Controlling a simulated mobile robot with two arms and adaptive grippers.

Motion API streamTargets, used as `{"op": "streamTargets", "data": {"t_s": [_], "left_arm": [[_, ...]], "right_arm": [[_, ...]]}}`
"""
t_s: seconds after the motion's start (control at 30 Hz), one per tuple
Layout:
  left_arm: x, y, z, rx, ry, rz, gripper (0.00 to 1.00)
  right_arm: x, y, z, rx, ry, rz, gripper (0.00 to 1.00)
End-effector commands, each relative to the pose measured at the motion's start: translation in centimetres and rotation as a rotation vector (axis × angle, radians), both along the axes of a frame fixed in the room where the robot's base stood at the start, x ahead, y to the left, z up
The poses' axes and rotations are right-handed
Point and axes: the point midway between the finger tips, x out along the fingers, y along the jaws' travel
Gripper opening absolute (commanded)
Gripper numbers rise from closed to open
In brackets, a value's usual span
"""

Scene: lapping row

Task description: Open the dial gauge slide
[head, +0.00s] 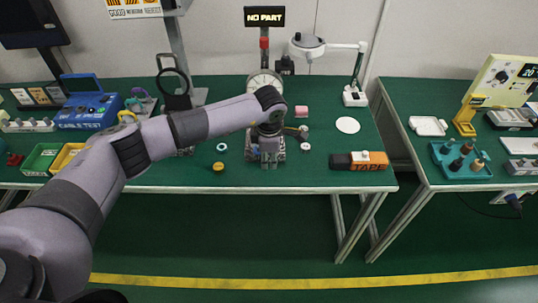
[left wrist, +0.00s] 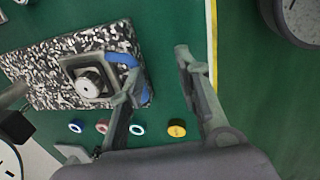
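The dial gauge (head: 264,83) stands upright on the bench, its white face above my left wrist. My left gripper (head: 268,160) points down in front of the gauge stand and hides much of it. In the left wrist view the left gripper (left wrist: 157,65) is open, its fingers apart with green bench between them. The speckled stand base (left wrist: 40,75) lies to the left, with a square grey mount and a silver round piece (left wrist: 89,85) on it. A blue curved part (left wrist: 122,60) is close beside the left finger; I cannot tell whether they touch. My right gripper is not in view.
A blue ring (head: 221,147) and a yellow cap (head: 218,167) lie left of the stand. A blue cable tester (head: 88,109) stands far left. The front edge is mostly clear.

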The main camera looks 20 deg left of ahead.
Motion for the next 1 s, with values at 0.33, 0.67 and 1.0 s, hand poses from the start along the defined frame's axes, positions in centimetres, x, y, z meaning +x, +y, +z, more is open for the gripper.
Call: {"op": "streamTargets", "data": {"t_s": [0.33,0.67,1.0], "left_arm": [[-0.4,0.0,1.6,0.002,0.004,0.001,0.30],[-0.7,-0.2,4.1,0.000,0.001,0.000,0.30],[-1.0,-0.3,6.5,0.001,-0.001,0.000,0.30]], "right_arm": [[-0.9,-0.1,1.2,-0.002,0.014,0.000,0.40],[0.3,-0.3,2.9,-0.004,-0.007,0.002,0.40],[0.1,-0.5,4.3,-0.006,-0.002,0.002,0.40]]}}
